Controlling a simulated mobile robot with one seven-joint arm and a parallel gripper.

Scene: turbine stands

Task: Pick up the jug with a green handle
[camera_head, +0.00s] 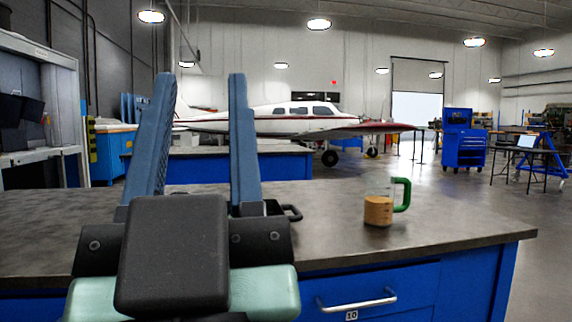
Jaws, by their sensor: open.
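A clear jug (378,209) with a green handle stands upright on the grey worktop, right of the middle. Its lower part looks tan or brown, and its handle (404,194) points to the right. My gripper (203,88) is large in the left half of the view, its two blue-grey fingers apart and pointing up, with nothing between them. The gripper is to the left of the jug and apart from it. A dark object with a black loop handle (292,213) stands just behind the gripper's right side, mostly hidden by it.
The grey worktop (460,222) sits on a blue cabinet with a drawer handle (357,301). The worktop is clear around the jug, and its right edge is near. Behind are another blue bench, a white airplane (290,118) and a blue tool cabinet (463,146).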

